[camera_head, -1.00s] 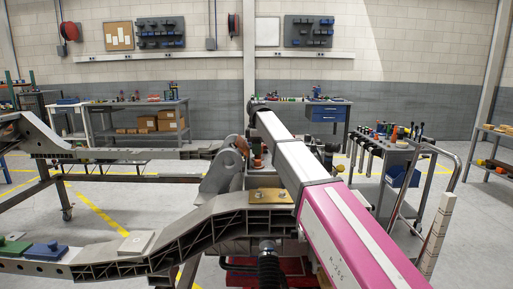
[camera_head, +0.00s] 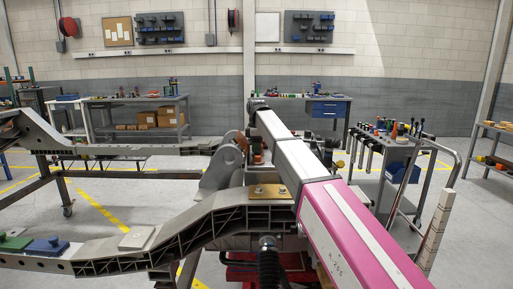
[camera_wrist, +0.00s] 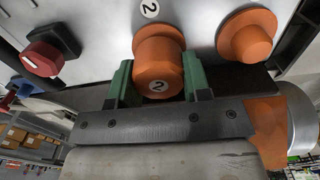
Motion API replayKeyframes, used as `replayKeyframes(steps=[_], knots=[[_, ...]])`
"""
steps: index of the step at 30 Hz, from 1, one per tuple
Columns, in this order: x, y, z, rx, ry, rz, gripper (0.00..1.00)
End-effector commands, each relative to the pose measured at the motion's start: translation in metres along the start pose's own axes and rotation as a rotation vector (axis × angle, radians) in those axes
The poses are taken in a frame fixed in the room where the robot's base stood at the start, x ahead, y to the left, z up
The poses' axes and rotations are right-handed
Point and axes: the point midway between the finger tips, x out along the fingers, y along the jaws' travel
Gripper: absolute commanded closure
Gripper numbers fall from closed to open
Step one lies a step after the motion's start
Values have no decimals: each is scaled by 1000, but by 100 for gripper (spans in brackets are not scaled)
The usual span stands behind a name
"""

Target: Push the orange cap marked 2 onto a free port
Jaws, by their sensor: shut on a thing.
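In the wrist view, the orange cap marked 2 (camera_wrist: 158,70) sits between the two green fingertips of my gripper (camera_wrist: 158,84). My gripper is shut on it, and its numbered end faces the camera. Its far, wider side is against or very close to a pale panel (camera_wrist: 100,18), just below a round label 2 (camera_wrist: 150,8). I cannot tell whether it is seated on a port. A second orange cap (camera_wrist: 246,36) is on the panel to the right. In the head view my arm hides most of the gripper area.
A red knob on a black block (camera_wrist: 42,58) is on the panel at left in the wrist view. In the head view, a grey chassis frame (camera_head: 215,222) crosses in front, with a blue block (camera_head: 46,246) on it. A tool cart (camera_head: 390,150) stands at right.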

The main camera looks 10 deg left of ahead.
Motion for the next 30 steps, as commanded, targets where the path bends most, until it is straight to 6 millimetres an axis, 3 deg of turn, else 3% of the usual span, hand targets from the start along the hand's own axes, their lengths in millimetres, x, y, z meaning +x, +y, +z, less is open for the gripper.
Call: replayKeyframes(steps=[9, 10, 12, 13, 23, 30], knots=[[7, 0, 0, 0, 0, -1, 89], [7, 0, 0, 0, 0, -1, 53], [6, 0, 0, 0, 0, -1, 30], [6, 0, 0, 0, 0, -1, 26], [4, 0, 0, 0, 0, 0, 26], [-13, 0, 0, 0, 0, 0, 26]])
